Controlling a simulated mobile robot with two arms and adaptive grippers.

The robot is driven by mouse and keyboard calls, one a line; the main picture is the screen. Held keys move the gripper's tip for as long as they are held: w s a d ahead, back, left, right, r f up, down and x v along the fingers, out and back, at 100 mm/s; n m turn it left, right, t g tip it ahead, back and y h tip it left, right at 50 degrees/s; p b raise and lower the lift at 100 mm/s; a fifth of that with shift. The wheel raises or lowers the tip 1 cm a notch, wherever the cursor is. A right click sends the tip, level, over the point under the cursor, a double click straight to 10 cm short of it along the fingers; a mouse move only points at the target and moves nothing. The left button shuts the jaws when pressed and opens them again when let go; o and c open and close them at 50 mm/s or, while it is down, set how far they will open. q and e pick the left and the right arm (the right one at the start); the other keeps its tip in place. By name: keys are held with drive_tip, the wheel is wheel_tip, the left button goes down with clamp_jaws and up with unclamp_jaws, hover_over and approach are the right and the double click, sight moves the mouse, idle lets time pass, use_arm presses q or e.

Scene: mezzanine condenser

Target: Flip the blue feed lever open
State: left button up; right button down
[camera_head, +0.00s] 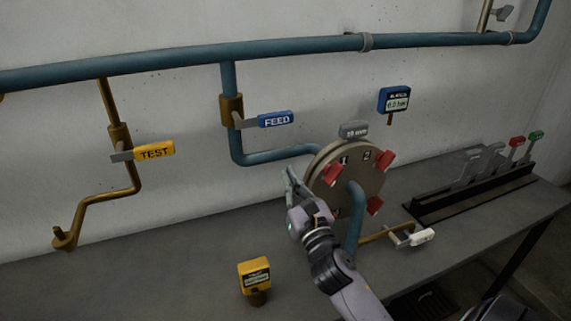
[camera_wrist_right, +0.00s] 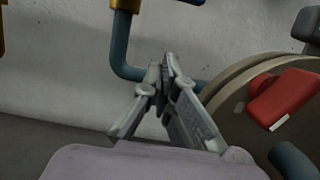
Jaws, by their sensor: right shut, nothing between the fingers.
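The blue FEED lever (camera_head: 275,119) sticks out to the right, roughly level, from a brass valve (camera_head: 231,109) on the vertical blue pipe. In the right wrist view only the lower edge of the blue lever (camera_wrist_right: 192,2) shows at the top. My right gripper (camera_head: 289,173) is below the lever, left of the round disc, apart from both. In the right wrist view its fingers (camera_wrist_right: 165,66) meet at the tips with nothing between them, in front of the pipe bend. My left gripper is not in view.
A yellow TEST lever (camera_head: 155,151) is on a brass pipe to the left. The round disc (camera_head: 318,186) with red clamps stands close right of my gripper. A white-handled valve (camera_head: 422,237) is at the right. A yellow gauge (camera_head: 255,273) stands on the bench (camera_head: 150,280).

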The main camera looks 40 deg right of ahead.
sight(265, 121)
drive_tip(key=w+d+r+p, duration=0.2)
drive_tip(key=w+r+p, duration=0.2)
drive_tip(key=w+r, duration=0.2)
drive_tip(key=shift+w+p, duration=0.3)
drive_tip(key=shift+w, duration=0.75)
drive_tip(key=shift+r, duration=0.15)
drive_tip(key=shift+d+r+n+p, duration=0.1)
drive_tip(key=shift+r+n+p, duration=0.05)
drive_tip(key=shift+n+p, duration=0.3)
drive_tip(key=shift+d+r+n+y, duration=0.1)
drive_tip(key=shift+r+n+y, duration=0.1)
drive_tip(key=shift+n+y, duration=0.1)
